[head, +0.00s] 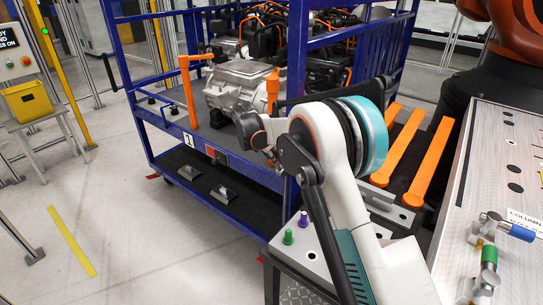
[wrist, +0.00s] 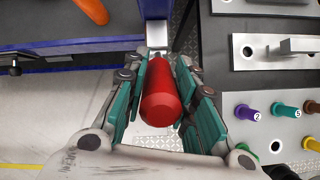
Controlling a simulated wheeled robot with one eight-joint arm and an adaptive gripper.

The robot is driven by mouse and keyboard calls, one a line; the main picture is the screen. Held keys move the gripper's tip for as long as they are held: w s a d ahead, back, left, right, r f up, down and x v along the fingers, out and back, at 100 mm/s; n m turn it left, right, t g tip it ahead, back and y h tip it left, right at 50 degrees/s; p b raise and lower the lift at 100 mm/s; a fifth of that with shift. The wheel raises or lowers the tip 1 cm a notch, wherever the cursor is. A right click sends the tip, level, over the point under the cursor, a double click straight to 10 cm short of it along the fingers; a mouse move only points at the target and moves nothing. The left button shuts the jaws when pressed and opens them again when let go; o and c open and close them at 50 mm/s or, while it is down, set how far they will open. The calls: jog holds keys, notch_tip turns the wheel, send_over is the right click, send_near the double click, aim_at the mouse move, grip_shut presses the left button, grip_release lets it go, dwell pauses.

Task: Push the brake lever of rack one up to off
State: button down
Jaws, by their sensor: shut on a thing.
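In the wrist view my gripper (wrist: 168,78) has its teal and grey fingers on both sides of a red cylindrical grip (wrist: 162,98), closed on it. The grip looks like the handle of the brake lever. A pale metal piece (wrist: 157,33) shows beyond it, by the rack's blue post. In the head view rack one (head: 240,178) is a blue frame with a "1" label (head: 188,140). Whether the lever is up or down cannot be told.
Rack one carries a grey drive unit (head: 238,86) and orange brackets (head: 189,92). To the right are orange bars (head: 433,160) and a metal table (head: 500,175). Coloured pegs (wrist: 282,108) stand at the right in the wrist view. The floor at left is largely clear.

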jog(key=shift+w, duration=0.1)
dwell(0.3)
jog(key=c, duration=1.3)
grip_release()
jog(key=shift+d, duration=0.1)
jog(key=v, duration=1.2)
